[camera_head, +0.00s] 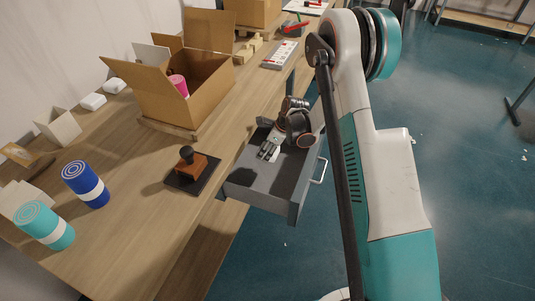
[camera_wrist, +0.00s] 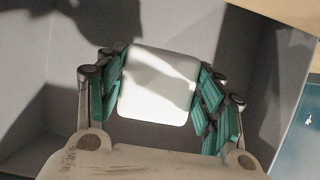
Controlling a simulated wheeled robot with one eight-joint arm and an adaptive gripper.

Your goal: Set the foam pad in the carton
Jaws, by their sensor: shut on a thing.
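My gripper (camera_head: 268,151) is down inside the open grey drawer (camera_head: 254,194), which sticks out from the table front. In the wrist view, the gripper (camera_wrist: 160,92) has its teal fingers on both sides of a white pad with rounded corners (camera_wrist: 158,88), shut on it. I cannot tell whether the pad touches the drawer floor. In the head view the gripper mostly hides it. The open carton (camera_head: 212,107) stands on the table to the upper left of the drawer, flaps spread, with a pink rolled item (camera_head: 179,85) inside.
Blue (camera_head: 86,184) and teal (camera_head: 45,226) rolls stand at the left. A power strip (camera_head: 279,54) and a second box (camera_head: 252,12) are farther back.

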